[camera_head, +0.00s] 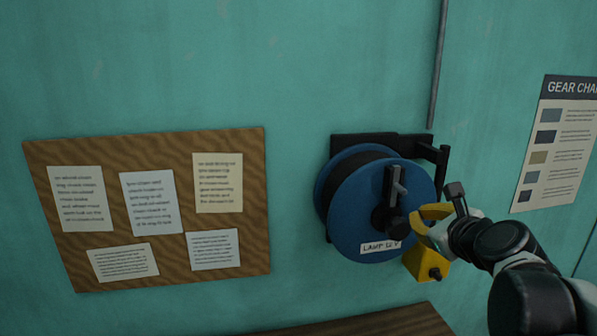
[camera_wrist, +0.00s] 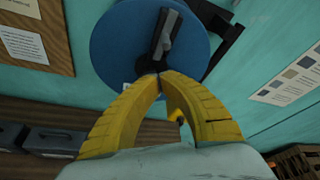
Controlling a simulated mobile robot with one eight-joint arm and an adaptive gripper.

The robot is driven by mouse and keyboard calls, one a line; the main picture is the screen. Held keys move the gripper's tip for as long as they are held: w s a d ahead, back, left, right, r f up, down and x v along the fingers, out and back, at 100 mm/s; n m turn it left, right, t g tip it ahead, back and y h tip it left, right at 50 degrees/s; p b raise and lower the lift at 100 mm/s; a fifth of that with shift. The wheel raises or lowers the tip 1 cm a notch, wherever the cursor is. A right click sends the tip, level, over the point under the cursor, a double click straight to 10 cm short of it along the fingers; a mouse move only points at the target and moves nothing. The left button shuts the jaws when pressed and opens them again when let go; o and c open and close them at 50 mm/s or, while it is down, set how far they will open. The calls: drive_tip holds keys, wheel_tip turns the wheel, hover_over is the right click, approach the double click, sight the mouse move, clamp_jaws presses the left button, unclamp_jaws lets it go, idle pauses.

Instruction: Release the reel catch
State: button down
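A blue reel (camera_head: 352,215) with a label reading roughly "LAMP 12 V" hangs on a black wall bracket (camera_head: 437,156). On its face is a black arm with a grey lever (camera_head: 397,182), standing roughly upright; I cannot tell for sure which part is the catch. The reel (camera_wrist: 110,40) and grey lever (camera_wrist: 168,38) also show in the wrist view. My gripper (camera_head: 418,224) is at the reel's right side. In the wrist view its yellow fingertips (camera_wrist: 160,75) meet just below the black arm's lower end; nothing shows between the tips. Contact with the reel is unclear.
A yellow block (camera_head: 424,268) with a black knob hangs below my gripper at the reel's lower right. A cork board (camera_head: 180,275) with notes is at left, a gear chart (camera_head: 555,145) at right. A wooden bench (camera_head: 375,322) runs below; grey boxes (camera_wrist: 55,140) sit on it.

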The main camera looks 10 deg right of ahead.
sight(403, 219)
drive_tip(key=shift+w+d+r+m, duration=0.2)
drive_tip(key=shift+d+r+m, duration=0.1)
drive_tip(key=shift+r, duration=0.2)
drive_tip(key=shift+s, duration=0.1)
drive_tip(key=p+x, duration=0.1)
drive_tip(key=x, duration=0.9)
drive_tip(key=shift+r, duration=0.15)
